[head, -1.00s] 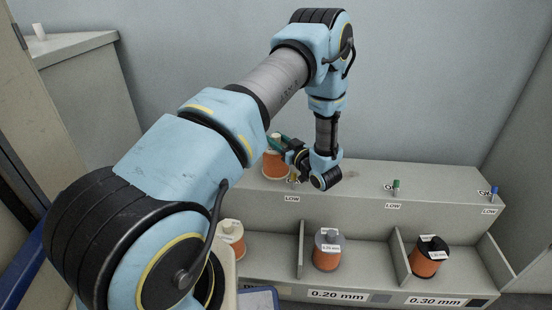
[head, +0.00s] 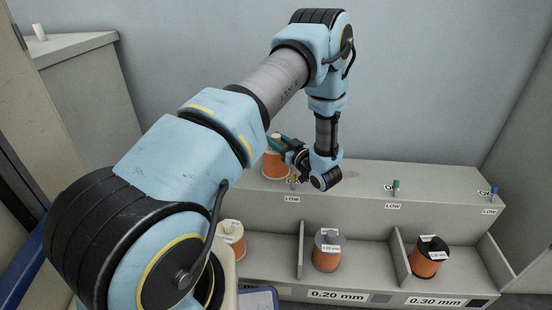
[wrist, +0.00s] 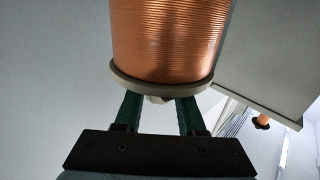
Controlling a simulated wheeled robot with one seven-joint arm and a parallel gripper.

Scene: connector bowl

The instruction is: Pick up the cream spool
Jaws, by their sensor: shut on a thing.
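A cream spool wound with copper wire (head: 274,164) is at the left end of the upper ledge. Its cream flange and copper winding fill the top of the wrist view (wrist: 168,45). My gripper (head: 279,139) is shut on its small end knob, with the green fingers (wrist: 160,104) on either side of it. I cannot tell whether the spool's base touches the ledge. A second cream spool (head: 231,238) stands in the lower left bay, partly hidden by my arm.
A grey-topped spool (head: 327,252) and a black-topped spool (head: 429,257) stand in the lower bays between upright dividers (head: 400,257). Small green (head: 396,188) and blue (head: 494,193) pegs stick up from the ledge (head: 365,180). A wall rises behind.

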